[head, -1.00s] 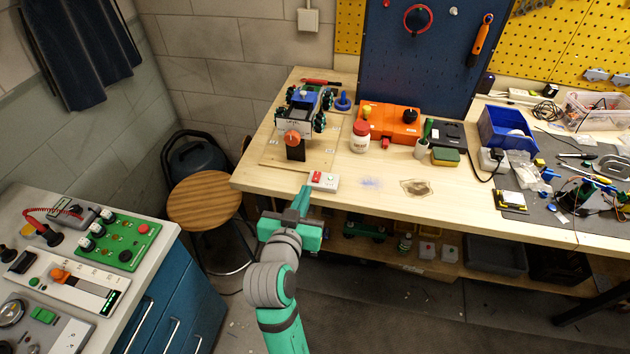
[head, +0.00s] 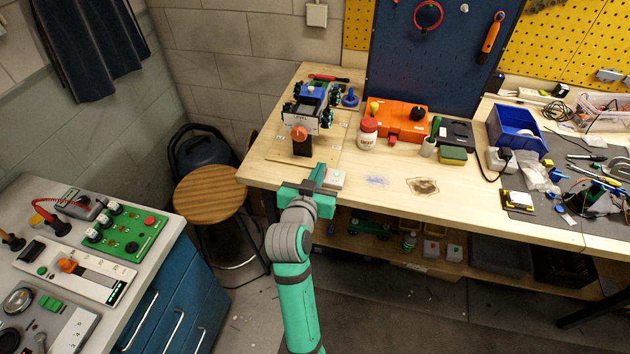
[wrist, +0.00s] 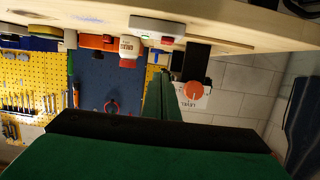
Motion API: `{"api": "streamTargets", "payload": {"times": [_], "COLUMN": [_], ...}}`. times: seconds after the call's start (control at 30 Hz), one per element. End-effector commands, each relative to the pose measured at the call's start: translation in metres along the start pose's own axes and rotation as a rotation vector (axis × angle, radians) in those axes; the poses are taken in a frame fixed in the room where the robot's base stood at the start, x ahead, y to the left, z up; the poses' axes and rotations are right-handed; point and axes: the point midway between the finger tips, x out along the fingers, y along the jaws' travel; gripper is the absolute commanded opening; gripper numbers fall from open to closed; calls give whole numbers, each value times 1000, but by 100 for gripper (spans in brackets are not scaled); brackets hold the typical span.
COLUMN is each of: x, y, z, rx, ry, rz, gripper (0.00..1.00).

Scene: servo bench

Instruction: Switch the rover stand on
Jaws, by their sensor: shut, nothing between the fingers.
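The rover stand is a black post (head: 302,147) with an orange knob (head: 299,132) below a white label, in front of a blue-and-white rover (head: 312,95) with dark wheels. The knob also shows in the wrist view (wrist: 193,91). A small white switch box (head: 336,179) lies near the bench's front edge. It shows red and green marks in the wrist view (wrist: 157,27). My gripper (head: 320,170) is shut and empty. It is at the bench's front edge, just left of the box in the head view, and hides part of it. Contact cannot be told.
An orange case (head: 400,122), a white jar with a red lid (head: 367,134) and a yellow-green sponge (head: 453,156) stand to the right on the bench. A wooden stool (head: 208,193) and a side cabinet with control panels (head: 125,235) are at left. The bench's front middle is mostly clear.

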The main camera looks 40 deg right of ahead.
Motion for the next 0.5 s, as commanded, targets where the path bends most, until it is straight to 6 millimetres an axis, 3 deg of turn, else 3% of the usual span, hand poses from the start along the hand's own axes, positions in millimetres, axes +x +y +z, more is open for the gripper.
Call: {"api": "streamTargets", "payload": {"times": [0.13, 0.3, 0.5], "x": [27, 30, 32], "y": [1, 0, 0], "z": [1, 27, 38], "rx": [-1, -1, -1], "ry": [-1, -3, 0], "rz": [2, 1, 0], "gripper": [0, 0, 0]}}
